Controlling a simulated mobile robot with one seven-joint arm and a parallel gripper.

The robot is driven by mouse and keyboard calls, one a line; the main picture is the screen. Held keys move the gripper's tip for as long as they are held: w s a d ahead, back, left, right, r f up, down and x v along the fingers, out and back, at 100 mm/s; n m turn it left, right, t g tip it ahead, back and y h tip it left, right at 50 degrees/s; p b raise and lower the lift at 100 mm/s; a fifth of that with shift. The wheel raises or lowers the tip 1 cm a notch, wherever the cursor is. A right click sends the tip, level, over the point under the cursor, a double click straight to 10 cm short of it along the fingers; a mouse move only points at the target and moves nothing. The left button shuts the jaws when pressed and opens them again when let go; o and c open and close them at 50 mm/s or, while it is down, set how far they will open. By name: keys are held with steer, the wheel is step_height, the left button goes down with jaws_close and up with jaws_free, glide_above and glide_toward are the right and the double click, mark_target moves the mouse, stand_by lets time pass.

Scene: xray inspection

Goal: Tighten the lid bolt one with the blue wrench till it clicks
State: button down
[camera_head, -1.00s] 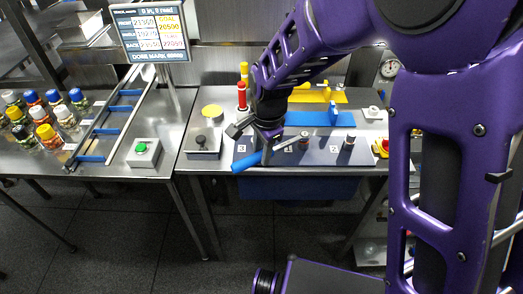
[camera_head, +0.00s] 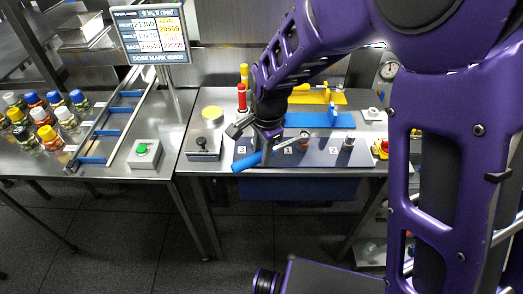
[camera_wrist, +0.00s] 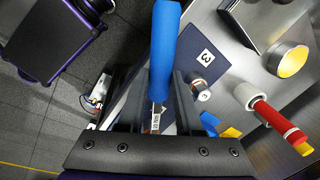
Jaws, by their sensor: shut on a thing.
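The blue wrench has a blue handle (camera_head: 247,162) and a grey shaft that reaches right to the bolt beside label 1 (camera_head: 304,145). Its head appears to be at that lid bolt; the exact seating is too small to tell. My gripper (camera_head: 267,153) is shut on the wrench, between its handle and its head. The dark blue lid plate (camera_head: 322,158) carries labels 1, 2 and 3.
A second bolt (camera_head: 348,143) stands by label 2; another (camera_wrist: 201,93) stands by label 3. Behind are a blue clamp (camera_head: 333,118), yellow parts (camera_head: 325,95) and a red-handled tool (camera_head: 242,97). A green button box (camera_head: 143,153) and several bottles are left.

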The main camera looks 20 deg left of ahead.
steer(key=shift+r+p, duration=0.75)
steer(key=shift+r, duration=0.05)
stand_by(1.3)
steer(key=shift+r+p, duration=1.5)
steer(key=shift+r, duration=0.4)
